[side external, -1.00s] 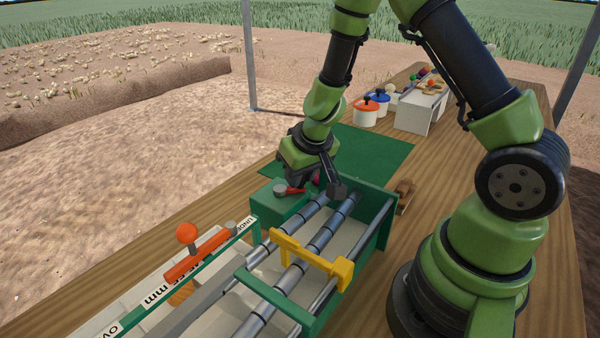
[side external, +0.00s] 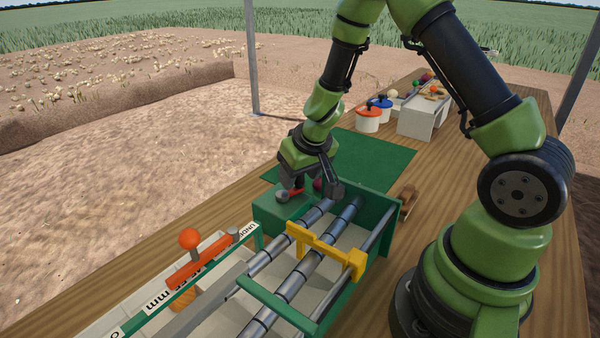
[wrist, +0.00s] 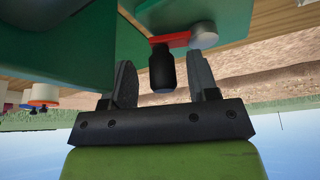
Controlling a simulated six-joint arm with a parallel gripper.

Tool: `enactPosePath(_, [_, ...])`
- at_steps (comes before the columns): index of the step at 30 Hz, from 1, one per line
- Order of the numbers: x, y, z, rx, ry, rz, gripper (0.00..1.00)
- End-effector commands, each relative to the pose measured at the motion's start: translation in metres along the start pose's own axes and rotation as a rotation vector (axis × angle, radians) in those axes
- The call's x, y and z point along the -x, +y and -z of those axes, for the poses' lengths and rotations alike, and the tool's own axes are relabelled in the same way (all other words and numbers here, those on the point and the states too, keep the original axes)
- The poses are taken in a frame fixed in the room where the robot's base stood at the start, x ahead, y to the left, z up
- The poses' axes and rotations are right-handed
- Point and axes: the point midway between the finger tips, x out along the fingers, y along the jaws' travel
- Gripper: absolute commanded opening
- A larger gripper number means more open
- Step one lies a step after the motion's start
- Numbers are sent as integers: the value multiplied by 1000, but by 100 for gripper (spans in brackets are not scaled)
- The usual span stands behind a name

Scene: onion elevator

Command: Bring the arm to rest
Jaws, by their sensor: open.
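My gripper (side external: 311,190) points down at the green box (side external: 276,215) at the far end of the roller conveyor. On the box is a red lever (side external: 296,191) with a grey round hub (side external: 282,196). In the wrist view, the red lever (wrist: 172,39) and grey hub (wrist: 203,36) show beyond the fingers. A black handle (wrist: 162,70) on the lever stands between the two spread fingers of my gripper (wrist: 161,62). A gap shows on both sides of the handle. My arm is bent over the bench.
A yellow gate (side external: 327,250) straddles the rollers, with a green crossbar (side external: 277,304) nearer. An orange ball-topped handle (side external: 189,239) stands at left. Pots with an orange lid (side external: 369,112) and a blue lid (side external: 380,102) stand behind. The green mat (side external: 375,158) looks clear.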

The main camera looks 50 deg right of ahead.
Motion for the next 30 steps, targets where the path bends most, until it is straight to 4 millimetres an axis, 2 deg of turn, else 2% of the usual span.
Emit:
enactPosePath(10, [2,-1,2,1,6,1,54])
enactPosePath(14, [18,0,14,-10,67,-13,54])
enactPosePath(17, [47,4,32,-29,160,-46,54])
enactPosePath(20, [89,11,47,-64,266,-99,54])
enactPosePath(22, [121,19,50,-98,321,-142,54])
enactPosePath(26, [174,31,36,-165,352,-193,54])
enactPosePath(30, [216,33,0,-220,305,-166,54])
